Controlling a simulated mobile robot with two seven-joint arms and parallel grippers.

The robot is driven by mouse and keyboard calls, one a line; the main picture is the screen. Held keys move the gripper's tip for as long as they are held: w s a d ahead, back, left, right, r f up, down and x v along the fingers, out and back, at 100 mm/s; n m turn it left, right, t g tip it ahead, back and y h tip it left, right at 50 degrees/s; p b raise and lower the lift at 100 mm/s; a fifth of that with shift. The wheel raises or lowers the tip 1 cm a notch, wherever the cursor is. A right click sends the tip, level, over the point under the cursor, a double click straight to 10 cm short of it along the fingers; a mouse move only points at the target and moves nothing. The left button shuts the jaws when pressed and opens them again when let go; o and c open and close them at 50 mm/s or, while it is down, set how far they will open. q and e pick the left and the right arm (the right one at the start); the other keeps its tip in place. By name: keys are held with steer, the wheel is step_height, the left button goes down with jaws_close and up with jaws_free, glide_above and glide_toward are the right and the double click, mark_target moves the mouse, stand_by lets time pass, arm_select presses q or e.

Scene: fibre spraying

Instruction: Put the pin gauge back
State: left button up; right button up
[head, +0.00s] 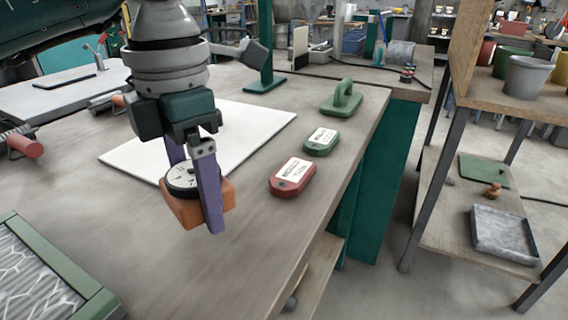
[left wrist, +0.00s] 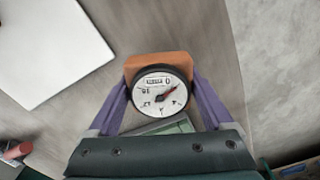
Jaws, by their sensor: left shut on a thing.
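The pin gauge (head: 183,209) has an orange body and a round white dial with a black rim. My left gripper (head: 200,203) is shut on it, with one purple finger on each side. The gauge hangs below the wrist over the wooden bench (head: 240,262); the exact gap to the bench is hard to tell. In the left wrist view the gauge (left wrist: 160,90) sits between both fingers with its dial facing the camera. Its underside is hidden. My right gripper does not show.
A white sheet (head: 250,122) lies behind the gauge. To the right are a red labelled block (head: 292,176), a green labelled block (head: 321,141) and a green handled block (head: 342,98). A green-framed panel (head: 75,265) is at front left. The bench front is mostly bare.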

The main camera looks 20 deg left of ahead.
mark_target(206, 237)
arm_select(q)
steer(key=shift+f, duration=1.85)
steer(key=shift+f+b, duration=0.15)
steer(key=shift+b, duration=0.15)
steer(key=o, duration=1.4)
step_height(206, 237, up, 12)
steer(key=shift+r+p, duration=0.2)
steer(key=shift+p, duration=0.25)
